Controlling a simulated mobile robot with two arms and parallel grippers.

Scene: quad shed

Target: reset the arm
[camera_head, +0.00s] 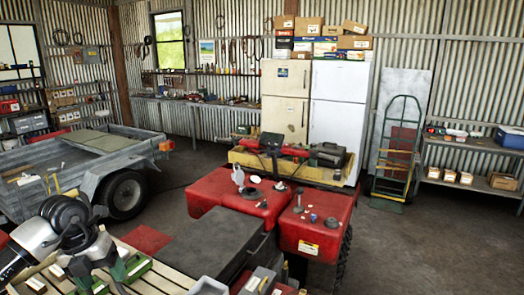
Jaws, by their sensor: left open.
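My left arm comes in at the lower left. Its left gripper (104,274) points down over a slatted wooden surface (150,284). The gripper is open, with its fingers apart, and I see nothing held between them. Green items (137,268) lie close to the fingers; whether the fingers touch them I cannot tell. My right gripper is not in view.
A red quad (318,240) with a dark seat (212,245) stands close in front. A grey trailer (85,175) is at the left. A workbench (195,101), fridges (337,112), a hand truck (397,150) and a shelf (470,185) line the walls. Floor is free at the right.

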